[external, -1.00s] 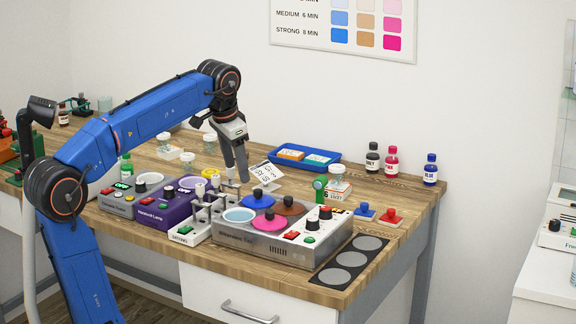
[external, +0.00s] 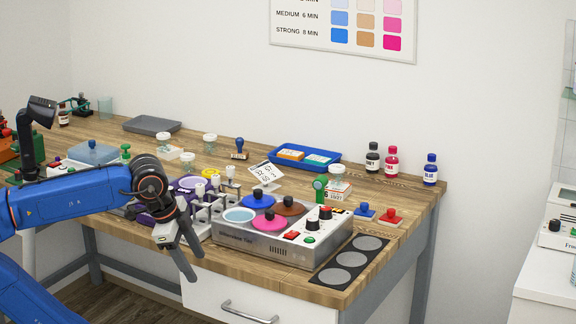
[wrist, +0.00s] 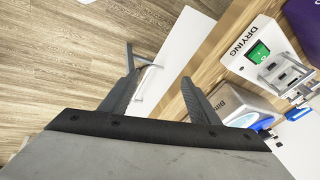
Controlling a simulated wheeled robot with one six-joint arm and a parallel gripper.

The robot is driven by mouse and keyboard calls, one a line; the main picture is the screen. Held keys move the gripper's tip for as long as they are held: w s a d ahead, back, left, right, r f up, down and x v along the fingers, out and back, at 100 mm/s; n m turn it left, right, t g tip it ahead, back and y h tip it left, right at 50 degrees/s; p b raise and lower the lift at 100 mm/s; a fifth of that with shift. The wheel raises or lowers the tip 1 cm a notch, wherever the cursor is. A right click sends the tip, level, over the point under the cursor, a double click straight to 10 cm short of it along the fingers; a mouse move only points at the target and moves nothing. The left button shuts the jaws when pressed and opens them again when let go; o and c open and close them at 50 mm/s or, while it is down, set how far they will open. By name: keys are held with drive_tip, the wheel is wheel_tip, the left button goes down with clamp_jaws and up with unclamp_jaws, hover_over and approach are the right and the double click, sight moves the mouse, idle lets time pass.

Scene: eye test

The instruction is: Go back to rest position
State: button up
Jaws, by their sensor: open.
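My blue arm reaches in from the left in the external view, and my gripper (external: 196,268) hangs in front of the table's front edge, tilted down and to the right. Its two dark fingers are apart, with nothing between them. In the wrist view my gripper (wrist: 160,77) is also open and empty, above the wooden floor and a white drawer front. The wrist and forearm hide part of the purple device (external: 160,215) and most of what stands to its left.
The wooden table (external: 240,270) is close behind my gripper. On it stand a steel device (external: 265,243) with coloured lids, a rack (external: 203,210), a blue tray (external: 330,165) and several bottles. The white drying unit (wrist: 252,50) shows at right in the wrist view. Open floor (wrist: 70,60) lies left.

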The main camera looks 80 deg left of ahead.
drive_tip(key=d+f+n, duration=0.2)
drive_tip(key=f, duration=0.5)
drive_tip(key=d+f+n+h, duration=0.1)
drive_tip(key=d+f+n, duration=0.1)
drive_tip(key=f, duration=0.6)
drive_tip(key=shift+w+n+t+h, duration=0.2)
drive_tip(key=shift+n+t+h, duration=0.1)
drive_tip(key=shift+n, duration=0.3)
drive_tip(key=shift+o, duration=0.4)
drive_tip(key=shift+d+r, duration=0.1)
drive_tip(key=shift+d, duration=0.05)
